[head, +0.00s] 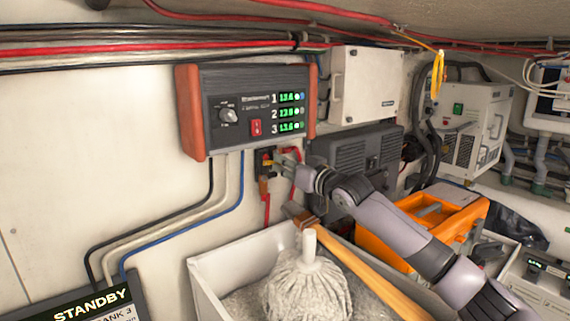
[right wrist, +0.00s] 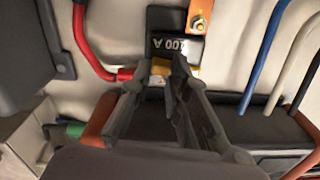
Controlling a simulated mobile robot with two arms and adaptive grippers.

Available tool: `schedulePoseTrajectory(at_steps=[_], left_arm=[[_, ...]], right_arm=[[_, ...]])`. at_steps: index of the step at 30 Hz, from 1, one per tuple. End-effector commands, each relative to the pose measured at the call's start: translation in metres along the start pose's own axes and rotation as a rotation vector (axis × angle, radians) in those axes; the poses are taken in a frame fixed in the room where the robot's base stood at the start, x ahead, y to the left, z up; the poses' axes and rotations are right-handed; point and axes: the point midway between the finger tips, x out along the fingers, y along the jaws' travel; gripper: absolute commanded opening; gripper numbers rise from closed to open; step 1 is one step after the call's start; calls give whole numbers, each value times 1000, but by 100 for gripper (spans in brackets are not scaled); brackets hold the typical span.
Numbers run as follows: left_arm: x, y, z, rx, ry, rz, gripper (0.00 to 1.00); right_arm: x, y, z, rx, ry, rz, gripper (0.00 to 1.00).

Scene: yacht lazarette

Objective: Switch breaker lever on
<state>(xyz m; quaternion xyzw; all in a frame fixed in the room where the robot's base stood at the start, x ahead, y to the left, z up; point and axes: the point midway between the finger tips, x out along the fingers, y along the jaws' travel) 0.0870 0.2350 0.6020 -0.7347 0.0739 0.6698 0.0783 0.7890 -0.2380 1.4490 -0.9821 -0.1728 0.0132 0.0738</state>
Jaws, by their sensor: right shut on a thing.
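The breaker (head: 265,157) is a small black block on the wall, below the charger panel, with red cables beside it. In the right wrist view the black breaker (right wrist: 164,20) carries a "100 A" label, upside down there. My right gripper (head: 279,162) reaches in from the right to the front of the breaker. In the right wrist view my right gripper (right wrist: 167,66) is shut on the lever, and its fingers hide most of it. My left gripper is not in view.
The charger panel (head: 240,146) with orange ends sits just above the breaker. Below are a white bin (head: 205,271) with a mop head (head: 306,290) and an orange toolbox (head: 459,231). A grey box (head: 347,152) is close on the right.

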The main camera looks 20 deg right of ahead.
Motion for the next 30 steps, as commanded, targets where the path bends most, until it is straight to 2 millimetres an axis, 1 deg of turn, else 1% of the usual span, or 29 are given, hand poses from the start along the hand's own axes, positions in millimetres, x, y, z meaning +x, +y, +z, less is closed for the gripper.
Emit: schedulePoseTrajectory(at_steps=[4,10,26,27,30], left_arm=[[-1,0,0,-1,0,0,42],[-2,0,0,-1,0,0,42],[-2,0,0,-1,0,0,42],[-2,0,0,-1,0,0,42],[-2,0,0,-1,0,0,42]], right_arm=[[0,0,-3,-80,-1,1,0],[0,-1,-5,-144,-1,1,0],[0,-1,-6,-168,0,1,0],[0,-1,-6,-168,0,1,18],[0,-1,-6,-167,0,1,25]])
